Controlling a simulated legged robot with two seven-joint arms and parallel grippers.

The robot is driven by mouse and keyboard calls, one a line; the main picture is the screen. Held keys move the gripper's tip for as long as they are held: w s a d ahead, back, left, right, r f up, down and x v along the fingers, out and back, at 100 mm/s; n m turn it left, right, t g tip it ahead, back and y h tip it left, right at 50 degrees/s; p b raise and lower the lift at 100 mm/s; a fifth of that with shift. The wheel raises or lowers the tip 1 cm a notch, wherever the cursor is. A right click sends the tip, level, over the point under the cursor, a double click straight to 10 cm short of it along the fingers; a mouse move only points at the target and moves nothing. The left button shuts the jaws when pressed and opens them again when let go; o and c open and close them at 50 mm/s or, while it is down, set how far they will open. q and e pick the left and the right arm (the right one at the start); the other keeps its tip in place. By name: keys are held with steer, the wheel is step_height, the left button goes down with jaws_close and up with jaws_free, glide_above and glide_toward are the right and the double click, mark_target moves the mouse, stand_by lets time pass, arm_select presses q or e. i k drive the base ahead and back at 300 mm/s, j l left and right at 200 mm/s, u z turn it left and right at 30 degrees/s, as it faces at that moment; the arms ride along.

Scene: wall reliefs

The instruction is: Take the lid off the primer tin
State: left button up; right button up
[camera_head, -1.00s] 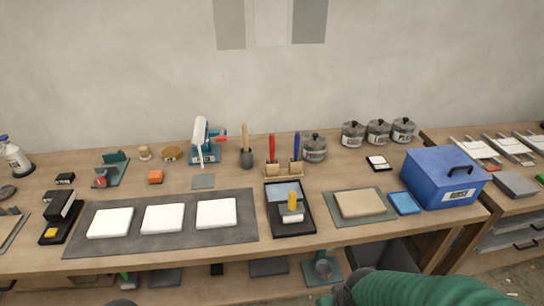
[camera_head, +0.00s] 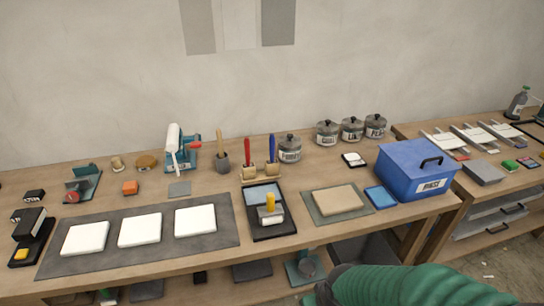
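Several lidded grey tins with dark knobs stand along the back of the bench. The nearest to the brushes (camera_head: 290,149) carries a label that seems to begin with "P" and may be the primer tin; its lid is on. Three more lidded tins (camera_head: 327,133), (camera_head: 351,130) and (camera_head: 375,127) stand to its right, with labels too small to read surely. A green arm of mine (camera_head: 420,286) crosses the lower right, below the bench's front edge. Neither gripper's fingers show clearly, and no gripper is near the tins.
A red and a blue brush stand in a wooden holder (camera_head: 260,172) beside the first tin. A roller tray (camera_head: 270,224), a tan slab (camera_head: 338,199) and a blue rinse box (camera_head: 420,170) lie in front of the tins. Bare bench shows between them.

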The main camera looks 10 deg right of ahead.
mark_target(288, 141)
steer(key=u, duration=0.5)
steer(key=l+u, duration=0.35)
steer(key=l, duration=0.15)
steer(key=l+u, duration=0.4)
steer(key=l, duration=0.15)
steer(key=l+u, duration=0.35)
steer(key=l, duration=0.15)
steer(key=k, duration=0.05)
